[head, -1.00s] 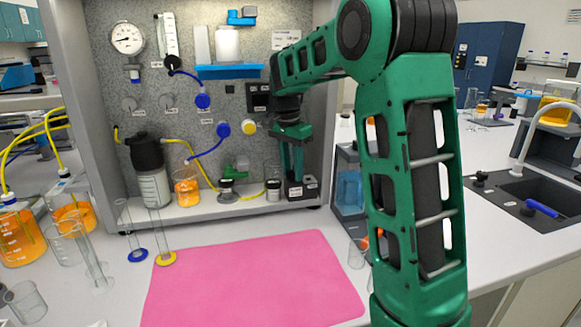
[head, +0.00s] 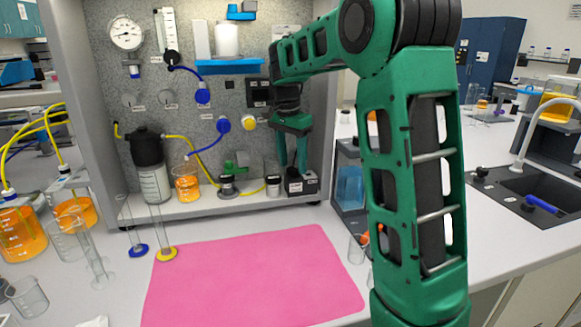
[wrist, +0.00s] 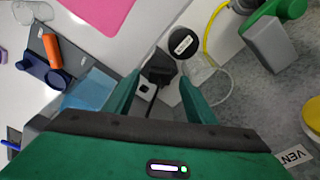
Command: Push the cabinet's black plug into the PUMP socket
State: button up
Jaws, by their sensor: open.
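My gripper (head: 292,166) is inside the cabinet at its right side, pointing down with its two green fingers apart. In the wrist view my gripper (wrist: 158,78) is open, with a dark piece (wrist: 160,68), seemingly the black plug, between and just beyond the fingertips. No grip on it shows. A small black box with a white label (head: 301,186) stands on the cabinet floor under the fingers; a dark block with a white patch (wrist: 147,91) shows beside the plug in the wrist view. I cannot read a PUMP label or tell whether the plug sits in a socket.
A black-lidded jar (head: 273,184) stands just left of the box; its lid (wrist: 183,43) is close to the fingers in the wrist view. The pink mat (head: 255,275) in front is bare.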

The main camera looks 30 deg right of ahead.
notch_tip(320, 180, up, 9)
jog(key=a, duration=0.1)
jog(key=shift+s, duration=0.1)
dwell(0.5)
